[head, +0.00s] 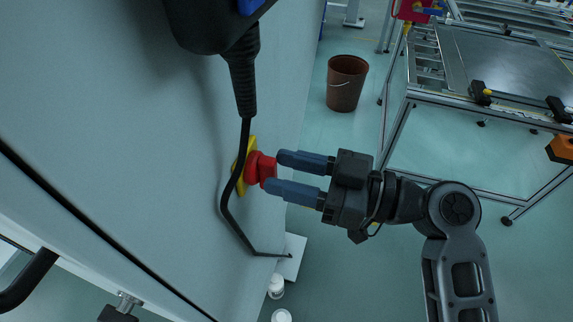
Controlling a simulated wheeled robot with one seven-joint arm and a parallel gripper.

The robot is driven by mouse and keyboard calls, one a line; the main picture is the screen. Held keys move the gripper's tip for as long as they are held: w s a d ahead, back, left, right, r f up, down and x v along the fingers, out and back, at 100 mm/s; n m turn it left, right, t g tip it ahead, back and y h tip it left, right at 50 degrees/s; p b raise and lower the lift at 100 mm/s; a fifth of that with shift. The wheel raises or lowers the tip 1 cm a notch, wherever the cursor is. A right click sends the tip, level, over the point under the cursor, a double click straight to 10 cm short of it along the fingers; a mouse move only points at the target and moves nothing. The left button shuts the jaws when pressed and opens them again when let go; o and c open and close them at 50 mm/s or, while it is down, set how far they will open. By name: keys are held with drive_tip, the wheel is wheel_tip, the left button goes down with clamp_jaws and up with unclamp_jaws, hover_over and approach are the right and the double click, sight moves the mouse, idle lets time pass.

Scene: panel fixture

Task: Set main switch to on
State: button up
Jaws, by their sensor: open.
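The main switch (261,168) is a red knob on a yellow plate (241,180), mounted on the pale cabinet panel (180,150). My gripper (272,172) is open, with its two blue fingers pointing left at the knob. The fingertips are level with the outer end of the red knob, one above and one below it. I cannot tell whether they touch it. The switch's markings and its on or off position are not readable from this view.
A black cable (226,205) hangs across the panel, passing over the plate's left side. A black handle (28,280) is at lower left. A brown bucket (346,85) stands on the floor behind. A metal-framed table (500,70) is at upper right.

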drive_tip(key=shift+w+a, duration=0.15)
drive_tip(key=shift+a, duration=0.25)
drive_tip(key=shift+c, duration=0.3)
clamp_jaws()
